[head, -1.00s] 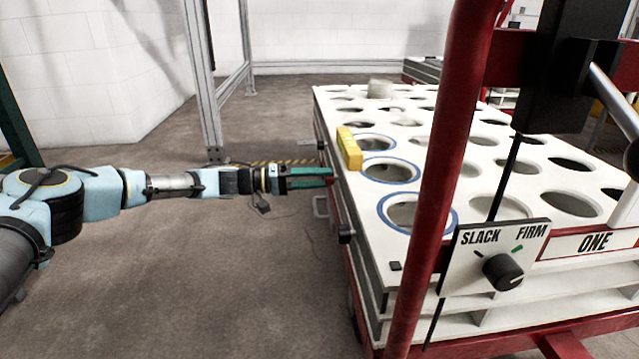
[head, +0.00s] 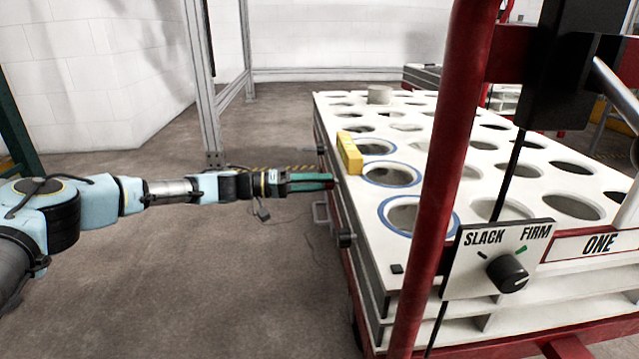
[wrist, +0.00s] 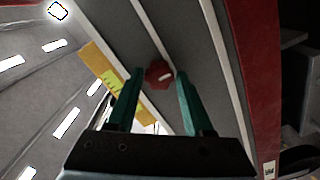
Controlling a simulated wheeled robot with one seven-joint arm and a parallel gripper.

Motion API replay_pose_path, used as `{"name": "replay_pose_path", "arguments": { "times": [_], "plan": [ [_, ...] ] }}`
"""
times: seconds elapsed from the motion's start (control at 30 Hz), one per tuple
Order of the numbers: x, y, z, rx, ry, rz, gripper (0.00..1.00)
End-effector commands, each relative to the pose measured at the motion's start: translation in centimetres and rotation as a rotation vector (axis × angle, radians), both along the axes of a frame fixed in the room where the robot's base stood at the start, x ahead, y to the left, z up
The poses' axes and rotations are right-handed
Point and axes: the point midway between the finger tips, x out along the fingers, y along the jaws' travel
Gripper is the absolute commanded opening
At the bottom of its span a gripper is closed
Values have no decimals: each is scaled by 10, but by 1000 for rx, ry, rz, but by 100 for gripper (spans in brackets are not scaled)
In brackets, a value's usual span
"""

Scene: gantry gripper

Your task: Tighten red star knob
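The red star knob (wrist: 158,73) sits on the grey side panel of the cart, with a short pale mark on its face. My gripper (wrist: 160,75) has teal fingers on both sides of the knob in the wrist view. The fingertips look closed on it, though contact at the tips is hard to make out. In the head view my gripper (head: 331,181) reaches level from the left to the cart's side, and the knob is mostly hidden by the fingers.
A white cart top (head: 398,150) with rows of round holes stands to the right. A yellow block (head: 350,152) lies on its near edge, also in the wrist view (wrist: 105,75). A red post (head: 455,150) and a SLACK/FIRM dial (head: 508,273) stand in front.

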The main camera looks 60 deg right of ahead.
Motion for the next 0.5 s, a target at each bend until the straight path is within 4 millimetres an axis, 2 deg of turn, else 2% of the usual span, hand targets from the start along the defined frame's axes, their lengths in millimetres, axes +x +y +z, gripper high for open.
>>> {"name": "replay_pose_path", "arguments": {
  "times": [0.03, 0.2, 0.5],
  "plan": [
    [0, 0, 0, 0, 0, 0, 59],
    [0, 0, 0, 0, 1, -1, 76],
    [2, 2, 1, 0, 1, -1, 76]
  ]
}}
